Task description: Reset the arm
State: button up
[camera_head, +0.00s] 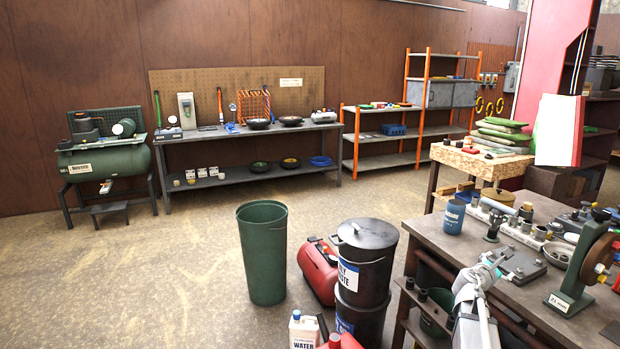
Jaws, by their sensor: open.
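My arm (474,309) rises from the bottom edge at the right of the view, in front of the workbench (408,226). My gripper (495,262) is at its upper end, small in the picture and close to the bench top's near edge. It is open, and I see nothing held in it. I cannot tell whether it touches the bench. A blue cup (453,216) and a dark upright tool (495,224) stand on the bench behind it. A green grinder-like machine (578,275) stands to its right.
A green bin (263,253), black waste drums (366,263), a red tank (318,272) and a white water jug (304,330) stand on the floor left of my arm. A long table (250,132) and compressor (104,163) line the back wall. The left floor is clear.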

jog(key=s+a+f+m+g+y+p, duration=0.2)
jog(key=s+a+m, duration=0.5)
jog(key=a, duration=0.6)
jog(key=s+a+f+m+g+y+p, duration=0.2)
jog(key=s+a+m+g+y+p, duration=0.2)
jog(key=a, duration=0.9)
jog(key=s+a+f+m+g+y+p, duration=0.3)
jog(key=s+a+m+y, duration=0.4)
jog(key=a, duration=0.6)
jog(key=s+m, duration=0.2)
jog(key=s, duration=0.1)
jog(key=shift+s+m+g+y, duration=0.25)
jog(key=shift+m+g+y, duration=0.05)
jog(key=shift+m+y, duration=0.1)
